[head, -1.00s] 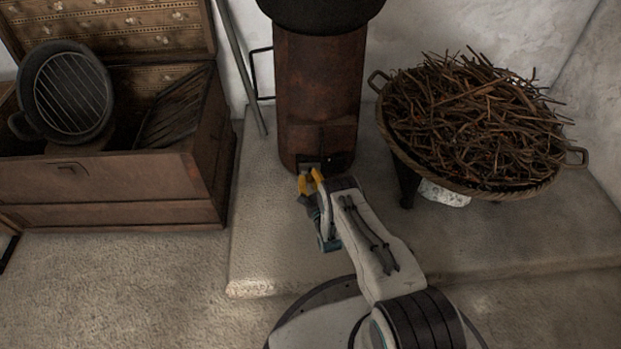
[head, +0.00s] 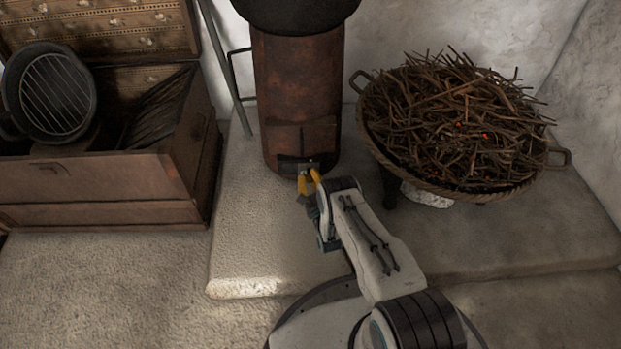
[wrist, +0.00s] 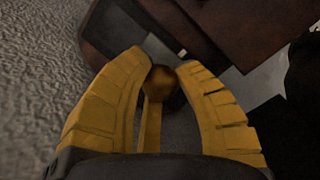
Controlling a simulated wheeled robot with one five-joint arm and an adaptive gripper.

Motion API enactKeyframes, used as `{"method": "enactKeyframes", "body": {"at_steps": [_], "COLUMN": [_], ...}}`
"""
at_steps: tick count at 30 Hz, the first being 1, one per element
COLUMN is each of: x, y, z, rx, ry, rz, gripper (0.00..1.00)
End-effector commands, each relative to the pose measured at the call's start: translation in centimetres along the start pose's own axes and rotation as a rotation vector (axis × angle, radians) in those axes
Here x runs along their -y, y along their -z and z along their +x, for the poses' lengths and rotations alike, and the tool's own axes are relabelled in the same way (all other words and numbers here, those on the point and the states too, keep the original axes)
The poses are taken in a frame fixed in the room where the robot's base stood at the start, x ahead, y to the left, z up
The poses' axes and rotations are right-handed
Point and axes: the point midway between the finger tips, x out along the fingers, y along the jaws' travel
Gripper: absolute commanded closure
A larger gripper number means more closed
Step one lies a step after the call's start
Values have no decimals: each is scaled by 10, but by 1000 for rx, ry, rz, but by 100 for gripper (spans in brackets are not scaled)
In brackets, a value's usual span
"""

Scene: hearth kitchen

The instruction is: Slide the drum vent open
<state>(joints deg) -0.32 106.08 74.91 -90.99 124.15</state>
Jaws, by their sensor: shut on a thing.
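The drum (head: 297,85) is a rusty upright cylinder with a dark round top, standing on the stone ledge. The vent (head: 288,164) is a dark strip low on its front; how wide its opening is cannot be made out. My gripper (head: 308,173) is at the vent, with its yellow fingers against the drum's foot. In the wrist view, my gripper (wrist: 162,64) is closed around a round brass knob (wrist: 163,82), with a finger on each side. The fingers hide much of the vent in the head view.
A basket of twigs (head: 455,130) with a few red glints stands right of the drum. An open wooden chest (head: 90,180) with a round grill pan (head: 50,92) is on the left. A rod (head: 225,70) leans by the wall. The ledge front (head: 260,250) is bare.

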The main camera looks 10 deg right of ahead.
Motion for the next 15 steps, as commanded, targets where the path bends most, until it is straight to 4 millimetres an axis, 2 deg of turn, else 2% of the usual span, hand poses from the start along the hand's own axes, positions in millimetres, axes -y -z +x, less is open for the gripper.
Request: {"method": "enactKeyframes", "body": {"at_steps": [8, 9, 15], "x": [3, 4, 3], "y": [6, 6, 5], "z": [0, 0, 0], "rx": [-10, -10, -8], "ry": [6, 6, 5], "rz": [1, 1, 0], "gripper": [100, 67, 49]}}
